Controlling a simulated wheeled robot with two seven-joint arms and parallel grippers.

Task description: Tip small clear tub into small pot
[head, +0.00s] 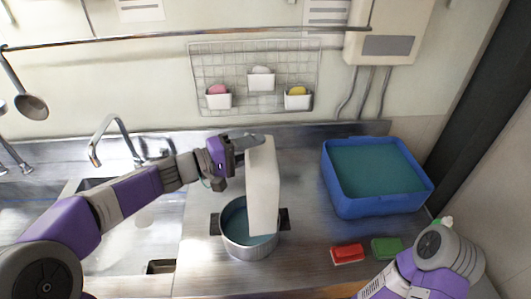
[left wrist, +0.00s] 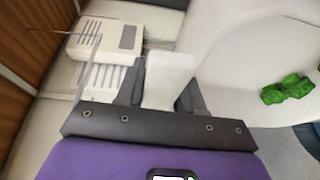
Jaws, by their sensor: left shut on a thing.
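The white tub (head: 262,188) is tipped up on edge over the small pot (head: 247,247), its lower end at or over the pot's mouth. The pot is steel with dark handles and a bluish inside. My left gripper (head: 236,150) is shut on the tub's upper edge. In the left wrist view, the left gripper (left wrist: 168,92) has its fingers either side of a pale, translucent wall of the tub (left wrist: 168,75). Green lumps (left wrist: 288,88) show against a broad white surface there; I cannot tell if they lie in the tub. My right gripper is out of view.
A blue bin (head: 345,200) with a teal inside stands right of the pot. A red sponge (head: 347,253) and a green sponge (head: 386,248) lie on the counter in front of it. The sink (head: 120,260) and tap (head: 110,125) are at left.

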